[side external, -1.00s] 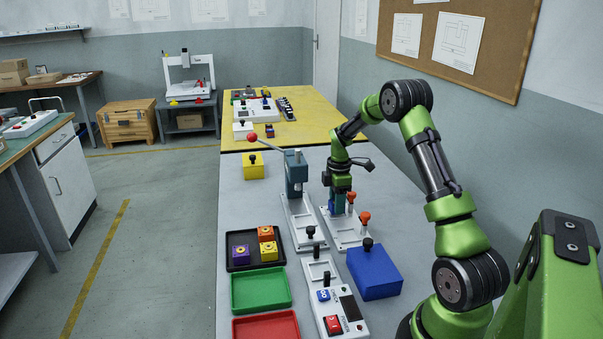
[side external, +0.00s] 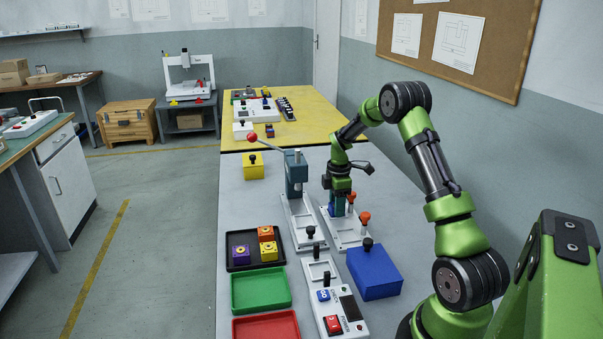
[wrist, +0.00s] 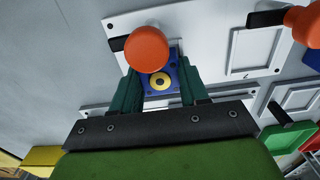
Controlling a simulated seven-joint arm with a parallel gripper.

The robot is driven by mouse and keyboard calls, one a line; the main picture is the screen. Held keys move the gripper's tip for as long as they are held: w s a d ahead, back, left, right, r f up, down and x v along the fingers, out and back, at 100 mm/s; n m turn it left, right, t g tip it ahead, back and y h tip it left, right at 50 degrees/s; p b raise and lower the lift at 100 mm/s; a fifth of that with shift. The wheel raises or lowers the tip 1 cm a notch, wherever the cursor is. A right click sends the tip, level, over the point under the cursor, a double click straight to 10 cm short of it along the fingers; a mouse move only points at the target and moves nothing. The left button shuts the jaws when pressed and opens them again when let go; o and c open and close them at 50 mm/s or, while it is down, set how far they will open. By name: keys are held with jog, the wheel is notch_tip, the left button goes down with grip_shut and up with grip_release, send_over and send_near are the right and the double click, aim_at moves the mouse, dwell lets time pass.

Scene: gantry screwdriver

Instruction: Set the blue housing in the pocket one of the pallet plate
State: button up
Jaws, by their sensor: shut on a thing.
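My gripper (wrist: 160,88) is shut on the blue housing (wrist: 174,72), with one dark green finger on each side of it. The housing is blue with a yellow ring and dark centre on top. An orange clamp knob (wrist: 147,50) hides part of it in the wrist view. The white pallet plate (wrist: 210,20) lies under the gripper and shows an outlined empty pocket (wrist: 258,50) to the right. In the side view my gripper (side external: 338,207) is over the far end of the plate (side external: 348,239). Whether the housing touches the pocket floor is hidden.
A lever press (side external: 296,185) stands close left of my gripper. Another orange knob (side external: 364,217) rises from the plate's near end. A blue box (side external: 375,275), a switch panel (side external: 338,310), a black tray (side external: 237,267) with housings and a green tray (side external: 262,290) lie nearer.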

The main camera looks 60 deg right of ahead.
jog(key=o, duration=1.4)
jog(key=shift+r, duration=4)
